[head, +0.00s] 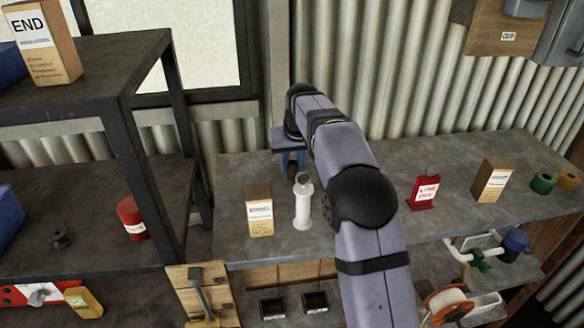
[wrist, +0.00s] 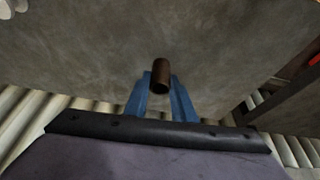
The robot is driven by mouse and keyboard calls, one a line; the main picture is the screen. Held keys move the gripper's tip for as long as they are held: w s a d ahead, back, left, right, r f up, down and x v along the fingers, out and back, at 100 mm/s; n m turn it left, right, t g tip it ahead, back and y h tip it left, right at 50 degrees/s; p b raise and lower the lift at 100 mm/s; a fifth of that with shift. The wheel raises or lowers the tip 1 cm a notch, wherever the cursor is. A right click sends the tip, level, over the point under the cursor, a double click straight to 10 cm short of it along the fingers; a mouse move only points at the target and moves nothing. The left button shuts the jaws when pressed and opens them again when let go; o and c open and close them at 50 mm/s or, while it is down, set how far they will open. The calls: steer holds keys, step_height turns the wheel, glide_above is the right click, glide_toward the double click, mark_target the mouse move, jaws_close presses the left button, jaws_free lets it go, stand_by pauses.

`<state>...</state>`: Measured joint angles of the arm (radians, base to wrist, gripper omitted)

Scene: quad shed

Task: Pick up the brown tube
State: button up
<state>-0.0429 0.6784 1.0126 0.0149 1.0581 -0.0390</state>
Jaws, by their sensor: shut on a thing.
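The brown tube (wrist: 160,75) is a short dark brown cylinder with an open round end facing the camera in the wrist view. It sits between the two blue fingers of my gripper (wrist: 161,88), which are shut on it. In the head view the tube (head: 292,170) is a small dark brown piece at my gripper (head: 292,160), near the back of the grey bench. My arm hides part of that area. I cannot tell whether the tube touches the bench top.
On the grey bench (head: 235,185), a white cylindrical object (head: 303,205) and a labelled box (head: 259,212) stand in front of my gripper. A dark shelf frame (head: 130,130) rises left.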

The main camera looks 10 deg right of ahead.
step_height(320, 180, up, 9)
stand_by(0.6)
